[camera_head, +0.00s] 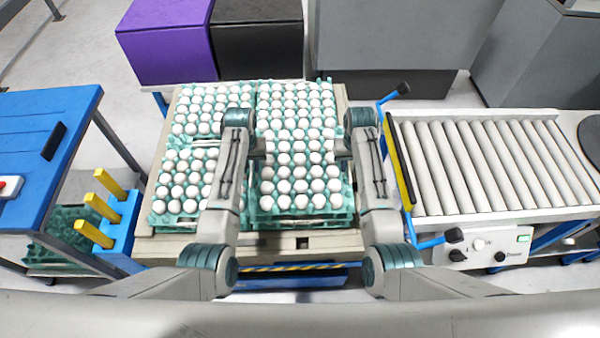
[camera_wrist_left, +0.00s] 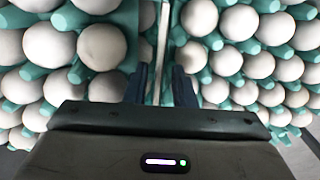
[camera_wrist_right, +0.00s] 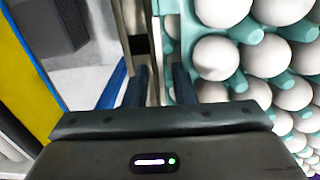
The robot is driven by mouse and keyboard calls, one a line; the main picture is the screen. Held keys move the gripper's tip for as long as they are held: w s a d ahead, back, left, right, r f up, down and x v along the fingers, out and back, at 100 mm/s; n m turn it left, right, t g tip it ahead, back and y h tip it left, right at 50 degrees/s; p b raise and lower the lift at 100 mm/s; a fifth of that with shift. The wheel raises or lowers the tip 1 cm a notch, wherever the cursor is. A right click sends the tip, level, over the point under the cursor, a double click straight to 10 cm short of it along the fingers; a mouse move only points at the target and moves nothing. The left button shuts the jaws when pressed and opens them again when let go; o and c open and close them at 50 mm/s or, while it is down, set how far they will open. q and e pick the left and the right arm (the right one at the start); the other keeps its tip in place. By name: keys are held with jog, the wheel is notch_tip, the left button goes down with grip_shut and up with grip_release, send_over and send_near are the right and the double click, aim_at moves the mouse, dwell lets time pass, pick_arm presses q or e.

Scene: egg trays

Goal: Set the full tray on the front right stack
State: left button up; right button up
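The full tray (camera_head: 345,203) is teal and filled with white eggs. It is at the front right stack (camera_head: 335,222), lined up over it; whether it touches the stack cannot be told. My left gripper (camera_head: 259,146) is at the tray's left side, in the gap between the two front stacks. In the left wrist view its fingers (camera_wrist_left: 160,80) stand apart, with a thin pale strip between them. My right gripper (camera_head: 343,146) is at the tray's right side. In the right wrist view its fingers (camera_wrist_right: 160,80) also stand apart beside the tray's teal edge. The fingertips are hidden in the head view.
Other egg stacks stand at front left (camera_head: 155,208), back left and back right on the pallet (camera_head: 170,243). A roller conveyor (camera_head: 480,165) is at the right with a blue-handled yellow bar beside it. A blue table (camera_head: 45,130) and yellow-pronged blue fixture (camera_head: 122,225) are at the left.

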pick_arm(q)
jog(key=shift+d+r, duration=0.15)
pick_arm(e)
jog(key=shift+a+r, duration=0.1)
jog(key=shift+a, duration=0.05)
pick_arm(q)
jog(key=shift+r, duration=0.25)
notch_tip(320, 180, up, 7)
jog(key=shift+r, duration=0.1)
pick_arm(e)
notch_tip(320, 180, up, 12)
dwell(0.4)
dwell(0.3)
